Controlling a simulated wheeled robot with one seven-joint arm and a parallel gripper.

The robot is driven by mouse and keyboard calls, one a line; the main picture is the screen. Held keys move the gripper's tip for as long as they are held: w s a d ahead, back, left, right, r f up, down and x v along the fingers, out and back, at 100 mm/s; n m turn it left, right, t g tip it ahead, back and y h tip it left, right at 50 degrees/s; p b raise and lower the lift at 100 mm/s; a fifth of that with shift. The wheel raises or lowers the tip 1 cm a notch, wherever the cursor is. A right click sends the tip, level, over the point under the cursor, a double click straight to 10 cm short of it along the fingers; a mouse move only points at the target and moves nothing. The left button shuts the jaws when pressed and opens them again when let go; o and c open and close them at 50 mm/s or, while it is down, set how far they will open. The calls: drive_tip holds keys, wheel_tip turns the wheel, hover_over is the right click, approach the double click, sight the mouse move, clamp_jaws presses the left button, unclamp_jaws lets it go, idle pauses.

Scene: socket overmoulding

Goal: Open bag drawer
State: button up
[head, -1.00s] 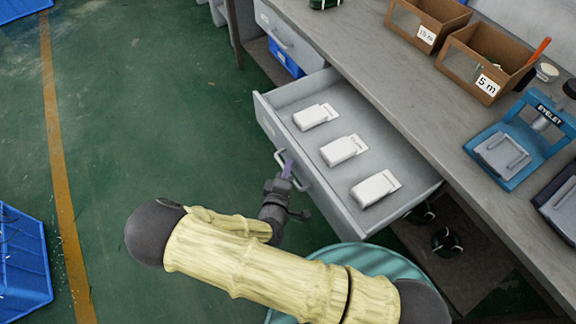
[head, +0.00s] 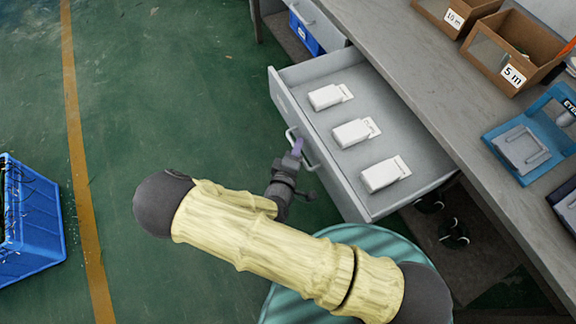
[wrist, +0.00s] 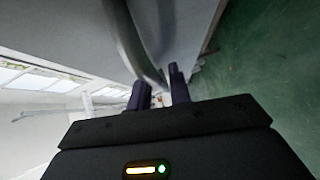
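The grey drawer (head: 325,158) stands pulled well out from under the workbench. Three white bags or packs (head: 330,96) (head: 355,132) (head: 385,174) lie in a row inside it. Its bar handle (head: 311,162) is on the front face. My gripper (head: 297,147) is at the handle, outside the drawer. In the wrist view, the handle (wrist: 137,42) runs between the two dark fingers of my gripper (wrist: 159,90), which appear closed around it. The exact contact at the fingertips is partly hidden.
The grey workbench (head: 420,75) carries open brown boxes (head: 512,50) and a blue eyelet device (head: 535,140). Another drawer (head: 318,22) with a blue bin below is at the top. A blue crate (head: 35,220) is on the floor at left.

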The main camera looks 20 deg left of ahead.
drive_tip(key=s+r, duration=0.2)
drive_tip(key=s, duration=1.4)
drive_tip(key=shift+s+r+p, duration=0.3)
drive_tip(key=shift+s+p, duration=0.05)
drive_tip(key=shift+p, duration=0.1)
